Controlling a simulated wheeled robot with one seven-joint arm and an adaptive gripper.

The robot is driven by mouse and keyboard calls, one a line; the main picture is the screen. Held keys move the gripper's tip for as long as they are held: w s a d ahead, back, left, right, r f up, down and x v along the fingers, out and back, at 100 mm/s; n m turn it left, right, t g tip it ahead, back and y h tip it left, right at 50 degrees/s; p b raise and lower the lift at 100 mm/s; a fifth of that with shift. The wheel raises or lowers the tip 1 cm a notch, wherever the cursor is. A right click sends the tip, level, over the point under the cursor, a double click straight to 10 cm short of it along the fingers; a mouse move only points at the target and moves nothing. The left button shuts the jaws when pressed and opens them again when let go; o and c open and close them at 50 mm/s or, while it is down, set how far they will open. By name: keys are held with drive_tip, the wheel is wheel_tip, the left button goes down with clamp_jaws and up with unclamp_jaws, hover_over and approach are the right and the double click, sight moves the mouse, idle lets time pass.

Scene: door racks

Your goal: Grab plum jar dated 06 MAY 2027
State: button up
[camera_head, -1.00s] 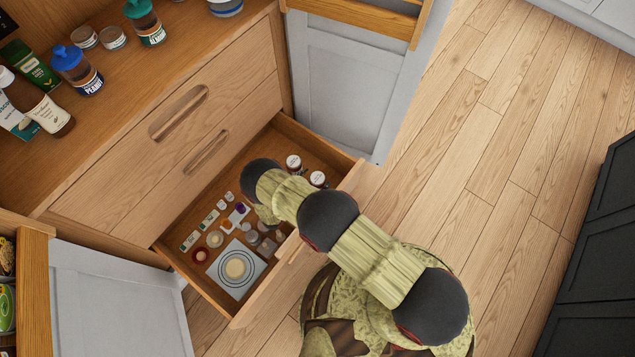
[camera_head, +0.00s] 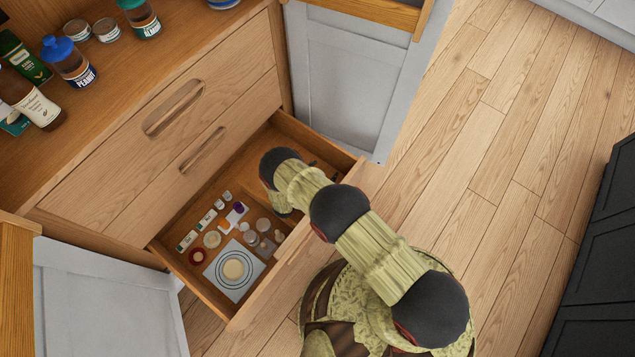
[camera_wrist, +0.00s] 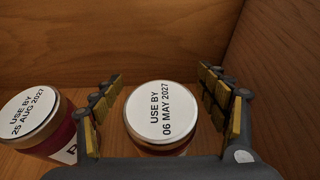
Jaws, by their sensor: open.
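The jar dated 06 MAY 2027 (camera_wrist: 162,113) stands upright in the drawer, its white lid label facing up in the wrist view. My gripper (camera_wrist: 160,103) is open, with one finger on each side of this jar; I cannot tell whether the fingers touch it. A second jar, dated 25 AUG 2027 (camera_wrist: 35,122), with dark red sides stands to the left, outside the left finger. The side label of the dated 06 MAY jar is hidden. In the head view my arm covers the jars and the gripper.
The open drawer (camera_head: 237,318) holds a white board with circles (camera_head: 233,291) and several small containers at its left part. Wooden drawer walls (camera_wrist: 150,40) rise close behind and to the right of the jar. Bottles stand on the counter (camera_head: 125,75) above.

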drive_tip(key=shift+c, duration=1)
drive_tip(key=c, duration=1.7)
